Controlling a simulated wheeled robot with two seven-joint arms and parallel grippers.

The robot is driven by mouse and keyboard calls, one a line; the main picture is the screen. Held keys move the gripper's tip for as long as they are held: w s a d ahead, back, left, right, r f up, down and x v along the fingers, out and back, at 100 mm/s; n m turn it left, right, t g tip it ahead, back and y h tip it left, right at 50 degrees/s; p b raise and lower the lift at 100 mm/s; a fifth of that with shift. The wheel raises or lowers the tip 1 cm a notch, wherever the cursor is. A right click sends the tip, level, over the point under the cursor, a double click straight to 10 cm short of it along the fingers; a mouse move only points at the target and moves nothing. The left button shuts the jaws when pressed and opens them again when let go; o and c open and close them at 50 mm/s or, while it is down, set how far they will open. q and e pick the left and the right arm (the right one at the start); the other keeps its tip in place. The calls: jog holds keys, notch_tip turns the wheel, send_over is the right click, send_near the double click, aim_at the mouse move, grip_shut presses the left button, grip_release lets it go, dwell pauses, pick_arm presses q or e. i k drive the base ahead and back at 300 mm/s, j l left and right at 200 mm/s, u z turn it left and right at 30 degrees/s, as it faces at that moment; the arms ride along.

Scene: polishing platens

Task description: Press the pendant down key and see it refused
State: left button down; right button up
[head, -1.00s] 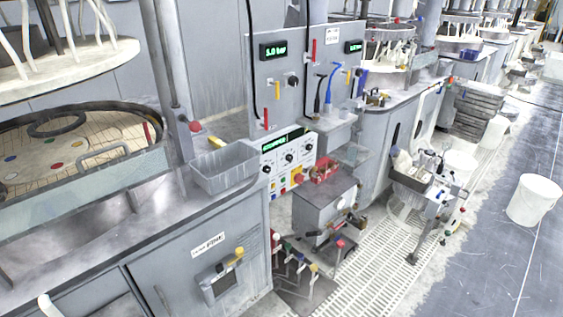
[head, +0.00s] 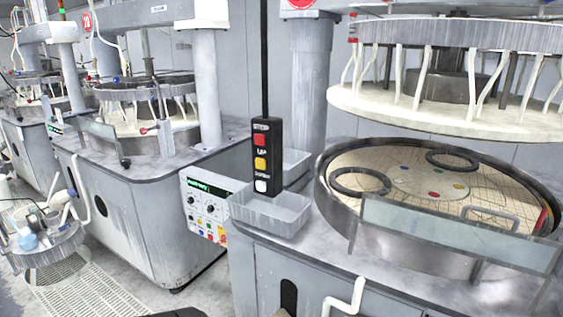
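The black pendant (head: 266,158) hangs upright on a dark cable in front of the machine. It has a red key under the label STOP (head: 260,140), a yellow key under UP (head: 261,163) and a white down key (head: 262,186) at the bottom, its label too small to read surely. The upper platen (head: 430,105) is raised over the round lower platen (head: 400,190), with a clear gap between them. A control panel (head: 207,205) with a green display stands left of the pendant; its text is unreadable. Neither gripper shows.
Grey plastic bins (head: 270,212) sit on the bench behind and below the pendant. A clear splash guard (head: 455,232) stands at the platen's front. A white bent handle (head: 345,297) sticks up at the bench front. A cart (head: 45,240) stands at left beside floor grating (head: 85,290).

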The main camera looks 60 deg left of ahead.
aim_at(260, 185)
jog(key=u, duration=1.85)
jog(key=k+j, duration=0.05)
